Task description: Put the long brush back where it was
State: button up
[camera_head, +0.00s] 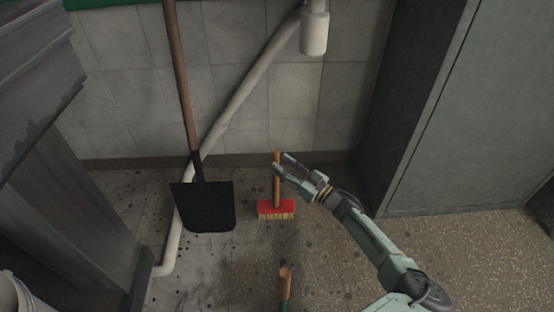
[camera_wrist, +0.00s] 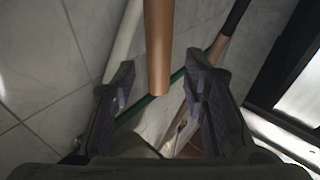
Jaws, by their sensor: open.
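A brush (camera_head: 276,207) with a red head, pale bristles and a long wooden handle stands upright, bristles down, on the floor near the tiled wall. My gripper (camera_head: 281,162) is at the upper part of its handle, reaching in from the right. In the wrist view, the wooden handle (camera_wrist: 158,45) hangs into the space between the two open fingers of my gripper (camera_wrist: 160,68). Gaps show on both sides of the handle, so the fingers do not appear to press on it.
A black shovel (camera_head: 203,207) with a wooden handle stands left of the brush. A white pipe (camera_head: 243,95) runs down the wall behind it. A grey cabinet (camera_head: 480,110) is at right. Another wooden handle end (camera_head: 285,273) shows at the bottom.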

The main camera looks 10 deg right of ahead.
jog(key=v, duration=0.8)
jog(key=shift+s, duration=0.2)
jog(key=shift+d, duration=0.1)
